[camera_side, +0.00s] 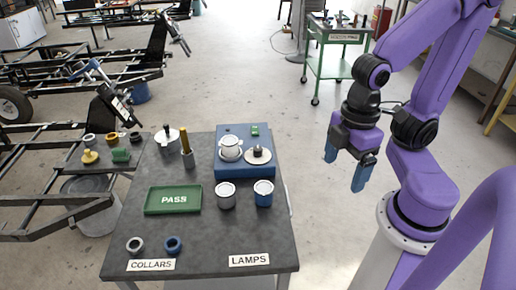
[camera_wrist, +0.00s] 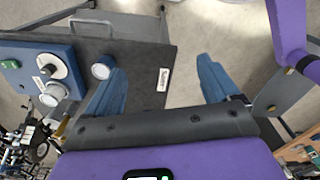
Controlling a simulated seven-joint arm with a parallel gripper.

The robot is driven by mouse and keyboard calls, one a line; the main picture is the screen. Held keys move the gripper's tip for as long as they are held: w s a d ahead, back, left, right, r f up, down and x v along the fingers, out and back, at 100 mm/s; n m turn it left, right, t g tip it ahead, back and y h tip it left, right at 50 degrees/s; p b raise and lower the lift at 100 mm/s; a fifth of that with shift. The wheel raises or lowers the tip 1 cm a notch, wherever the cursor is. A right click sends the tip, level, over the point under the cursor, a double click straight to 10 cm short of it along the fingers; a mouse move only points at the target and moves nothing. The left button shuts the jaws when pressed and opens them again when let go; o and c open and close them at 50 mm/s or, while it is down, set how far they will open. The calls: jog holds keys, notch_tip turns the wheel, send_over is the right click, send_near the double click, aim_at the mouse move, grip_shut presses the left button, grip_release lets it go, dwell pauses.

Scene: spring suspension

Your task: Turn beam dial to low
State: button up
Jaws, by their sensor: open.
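The beam dial (camera_side: 258,155) is a pale round disc with a dark knob on top of a blue box (camera_side: 219,173), at its front right corner. The dial also shows at the left of the wrist view (camera_wrist: 50,66); which setting it points to is too small to read. My gripper (camera_side: 346,168) is open and empty, with its blue fingers apart. It hangs in the air off the right side of the table, away from the dial. In the wrist view the fingers (camera_wrist: 160,70) have nothing between them.
A white-capped lamp (camera_side: 230,148) and a green button (camera_side: 254,131) sit on the box. A green PASS tray (camera_side: 174,200) lies left, with rings (camera_side: 135,245) nearby. Air around my gripper is clear.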

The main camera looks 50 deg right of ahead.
jog(key=c, duration=0.5)
jog(key=shift+w+a, duration=0.15)
jog(key=shift+w, duration=0.15)
jog(key=shift+c, duration=0.3)
jog(key=w+a+m, duration=0.2)
jog(key=w+m, duration=0.2)
jog(key=w, duration=0.4)
jog(key=m, duration=1.1)
send_over(257, 148)
jog(key=f, duration=0.2)
notch_tip(257, 148, down, 17)
jog(key=shift+r, duration=0.2)
